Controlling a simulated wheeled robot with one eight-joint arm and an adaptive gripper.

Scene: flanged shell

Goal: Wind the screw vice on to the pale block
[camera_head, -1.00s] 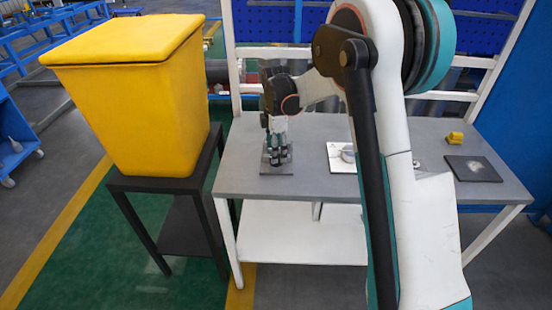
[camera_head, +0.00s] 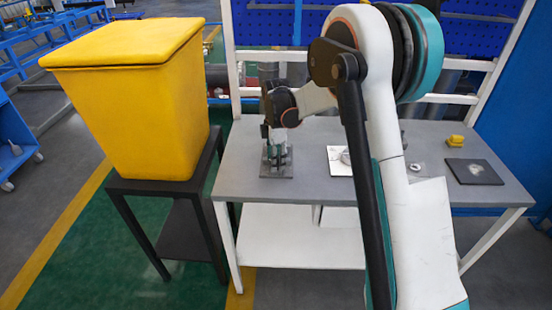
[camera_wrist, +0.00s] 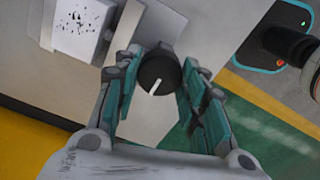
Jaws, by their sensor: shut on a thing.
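My gripper (camera_wrist: 160,95) points down with its teal fingers on either side of a round black knob (camera_wrist: 155,66) with a white line on it. It is shut on this knob, which looks like the screw knob of the vice. In the head view my gripper (camera_head: 276,153) stands over a dark grey plate (camera_head: 286,173) at the left of the table. The vice body is hidden there by my fingers. A pale, dark-speckled block-like face (camera_wrist: 80,27) shows at the upper left of the wrist view; I cannot tell whether the vice touches it.
On the grey table (camera_head: 240,178), a white plate (camera_head: 337,163) lies right of my gripper, partly behind my arm. A small ring-like part (camera_head: 417,167), a dark plate (camera_head: 473,172) and a yellow object (camera_head: 456,142) lie farther right. A yellow bin (camera_head: 140,110) stands left.

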